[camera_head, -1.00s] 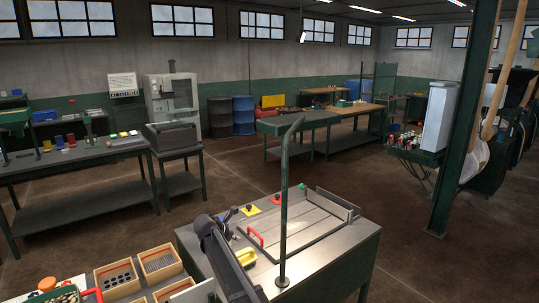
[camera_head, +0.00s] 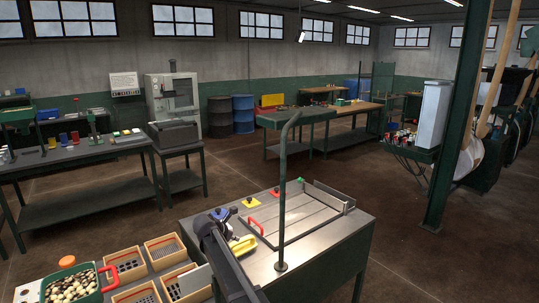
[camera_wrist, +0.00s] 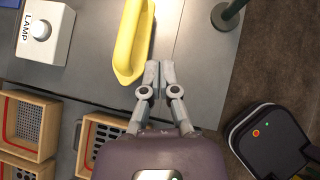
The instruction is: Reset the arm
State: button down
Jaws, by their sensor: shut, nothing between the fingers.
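My gripper (camera_wrist: 159,72) shows in the wrist view with its two grey fingers shut together and nothing between them. It is above the grey metal worktable (camera_wrist: 90,82), just right of the lower end of a yellow handle-shaped object (camera_wrist: 131,45). I cannot tell the height between them. In the head view my dark arm reaches over the left part of the worktable (camera_head: 330,238), and the yellow object (camera_head: 243,244) shows beside it. The fingers are not clear in that view.
A green post (camera_head: 281,200) rises from the worktable. Wooden crates (camera_head: 165,250) and a green bin of stones (camera_head: 72,284) stand left of my arm. A white LAMP box (camera_wrist: 45,32) and a black case (camera_wrist: 268,140) show in the wrist view. Floor at right is open.

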jog(key=s+d+f+m+g+y+b, duration=0.15)
jog(key=s+d+f+m, duration=0.25)
jog(key=s+d+m, duration=0.45)
jog(key=s+d+f+m+g+b, duration=0.2)
jog(key=s+d+f+m+g, duration=0.3)
jog(key=d, duration=0.7)
jog(key=s+d+f+m+y+b, duration=0.2)
jog(key=s+d+m, duration=0.3)
jog(key=s, duration=0.5)
jog(key=s+d+f+m+y+b, duration=0.2)
jog(key=s+d+m, duration=0.2)
jog(key=s+m, duration=0.6)
jog(key=shift+d, duration=0.35)
